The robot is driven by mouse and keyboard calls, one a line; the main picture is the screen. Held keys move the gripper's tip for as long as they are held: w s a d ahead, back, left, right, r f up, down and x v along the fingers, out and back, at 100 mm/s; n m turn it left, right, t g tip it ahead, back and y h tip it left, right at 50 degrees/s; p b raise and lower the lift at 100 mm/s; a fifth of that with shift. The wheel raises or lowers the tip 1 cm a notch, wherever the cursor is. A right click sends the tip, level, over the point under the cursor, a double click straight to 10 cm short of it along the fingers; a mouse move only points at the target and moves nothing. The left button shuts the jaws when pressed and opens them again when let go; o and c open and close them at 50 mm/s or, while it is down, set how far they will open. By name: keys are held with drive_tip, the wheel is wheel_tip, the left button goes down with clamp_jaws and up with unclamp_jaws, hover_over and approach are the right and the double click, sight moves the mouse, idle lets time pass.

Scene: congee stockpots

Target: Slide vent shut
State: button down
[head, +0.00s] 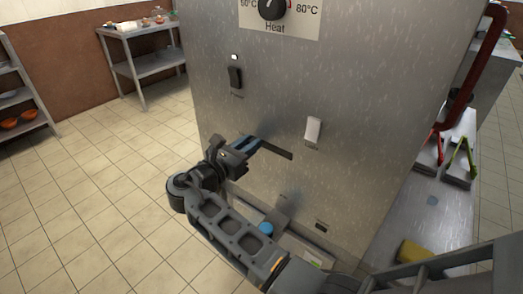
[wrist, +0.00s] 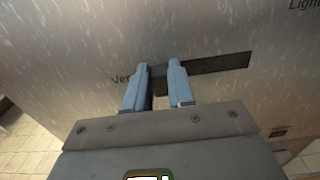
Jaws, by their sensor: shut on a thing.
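The vent slot (head: 277,149) is a dark horizontal slit in the steel front of the cabinet. In the wrist view the slot (wrist: 222,64) runs to the right of my fingers, and the partly covered "Vent" label is at their left. My gripper (head: 257,143) is at the slot's left end, its blue fingers (wrist: 160,75) a small gap apart. They are shut on the vent slider, which is mostly hidden between them.
Above are a heat dial (head: 272,8) and a dark switch (head: 235,77); a white rocker switch (head: 313,130) is to the right. Open tiled floor lies left.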

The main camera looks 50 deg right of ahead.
drive_tip(key=shift+w+a, duration=0.1)
drive_tip(key=shift+w, duration=0.15)
drive_tip(key=c, duration=1)
unclamp_jaws()
drive_tip(key=shift+o, duration=0.2)
drive_tip(key=a, duration=0.7)
drive_tip(key=shift+s+a, duration=0.15)
drive_tip(key=shift+a, duration=0.2)
